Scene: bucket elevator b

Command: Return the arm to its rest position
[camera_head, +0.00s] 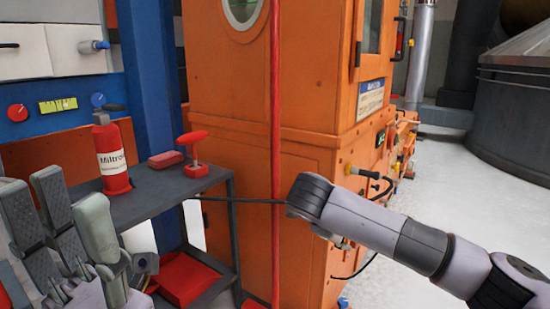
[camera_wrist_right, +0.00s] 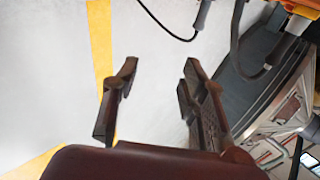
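My left gripper (camera_head: 68,195) is at the lower left of the head view, with its grey fingers pointing up. It looks open, with nothing seen between the fingers. It stands in front of the dark side table. My right arm (camera_head: 420,245) reaches in from the lower right of the head view. Its near-centre end is in front of the orange cabinet (camera_head: 235,85). My right gripper (camera_wrist_right: 158,68) shows in the right wrist view, open and empty, with pale floor (camera_wrist_right: 155,35) behind its fingers. It cannot be made out in the head view.
The dark side table (camera_head: 150,204) holds a red bottle (camera_head: 112,150), a red block (camera_head: 166,159) and a red T-handled tool (camera_head: 194,160). A red pole (camera_head: 275,130) stands before the cabinet. A dark cable (camera_wrist_right: 237,45) hangs near the right gripper. Pale floor (camera_head: 470,190) is clear at right.

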